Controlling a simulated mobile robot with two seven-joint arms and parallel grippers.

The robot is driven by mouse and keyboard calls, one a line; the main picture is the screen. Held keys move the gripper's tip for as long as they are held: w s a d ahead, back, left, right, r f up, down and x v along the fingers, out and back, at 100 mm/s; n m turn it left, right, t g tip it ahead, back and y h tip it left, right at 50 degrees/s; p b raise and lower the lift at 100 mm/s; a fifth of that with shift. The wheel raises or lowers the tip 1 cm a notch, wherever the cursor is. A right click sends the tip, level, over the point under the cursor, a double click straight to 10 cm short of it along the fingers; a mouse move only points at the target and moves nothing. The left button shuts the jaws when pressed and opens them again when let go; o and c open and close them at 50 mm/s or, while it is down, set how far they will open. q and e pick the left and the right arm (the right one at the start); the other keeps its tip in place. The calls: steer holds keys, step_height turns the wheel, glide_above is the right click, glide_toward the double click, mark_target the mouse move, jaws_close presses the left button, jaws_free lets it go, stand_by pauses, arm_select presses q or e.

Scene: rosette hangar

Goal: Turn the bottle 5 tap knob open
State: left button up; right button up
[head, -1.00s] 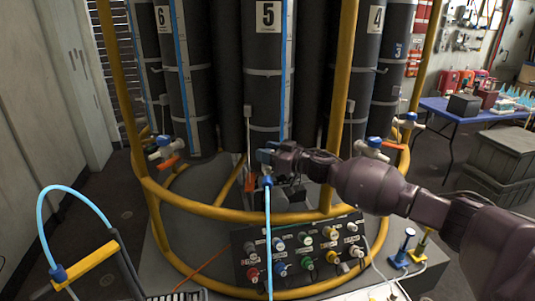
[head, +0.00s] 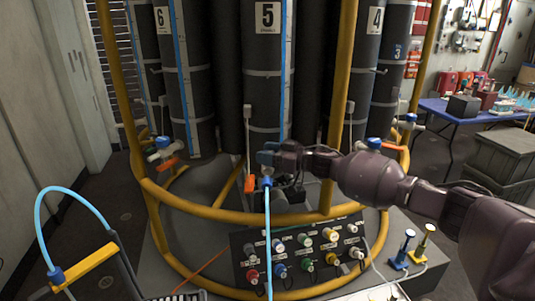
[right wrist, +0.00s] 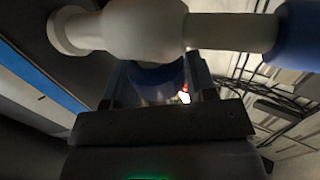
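Bottle 5 (head: 267,60) is the dark cylinder in the middle of the head view, with a "5" label. My right gripper (head: 268,156) is at its tap, low on its front, and covers most of it. In the right wrist view, the white tap body (right wrist: 145,28) crosses the top. The blue knob (right wrist: 155,76) lies between the two fingers, which appear closed on its sides; part of it is hidden. An orange part (head: 250,183) hangs just below left of the gripper. The left gripper is not in view.
A yellow tube frame (head: 235,214) surrounds the bottles and passes just below the gripper. A blue hose (head: 267,230) hangs from the tap past a valve panel (head: 290,240). Neighbouring taps stand at bottle 6 (head: 164,150) and on the right (head: 374,143).

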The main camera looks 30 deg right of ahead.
steer(key=o, duration=0.3)
